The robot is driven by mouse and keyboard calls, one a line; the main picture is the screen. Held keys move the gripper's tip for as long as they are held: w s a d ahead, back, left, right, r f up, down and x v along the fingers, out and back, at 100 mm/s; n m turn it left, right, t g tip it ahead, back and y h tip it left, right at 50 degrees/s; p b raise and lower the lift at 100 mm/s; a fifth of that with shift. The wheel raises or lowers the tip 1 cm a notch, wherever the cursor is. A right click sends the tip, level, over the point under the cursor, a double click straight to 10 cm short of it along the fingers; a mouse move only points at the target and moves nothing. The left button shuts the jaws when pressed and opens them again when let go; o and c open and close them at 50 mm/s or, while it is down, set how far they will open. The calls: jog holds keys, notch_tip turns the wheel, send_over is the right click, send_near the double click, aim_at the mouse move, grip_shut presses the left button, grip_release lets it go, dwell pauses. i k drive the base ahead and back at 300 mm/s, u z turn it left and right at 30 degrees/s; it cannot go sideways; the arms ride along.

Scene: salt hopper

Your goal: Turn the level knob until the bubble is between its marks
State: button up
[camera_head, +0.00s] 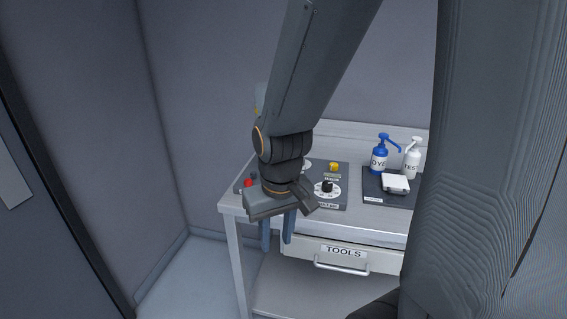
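A black knob on a white round dial (327,188) sits on the dark panel (341,203) on the table. Its label is too small to read, so I cannot tell whether it is the level knob. Part of another pale round piece (307,166) shows beside my arm, mostly hidden. I cannot make out a bubble or its marks. My gripper (277,242) points down at the table's front edge, left of the black knob and apart from it. Its two blue-grey fingers are apart with nothing visible between them. My wrist hides the panel's middle-left part.
A red button (248,182) and a yellow button (334,167) are on the panel. A blue DYE bottle (379,160), a white TEST bottle (411,163) and a white block (396,183) stand at the right. A TOOLS drawer (343,262) is below. My arm and column block much of the view.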

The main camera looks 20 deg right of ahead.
aim_at(333, 167)
jog(key=u, duration=0.6)
jog(key=k, duration=0.85)
jog(key=z, duration=0.8)
jog(key=i, duration=1)
jog(key=u, duration=0.05)
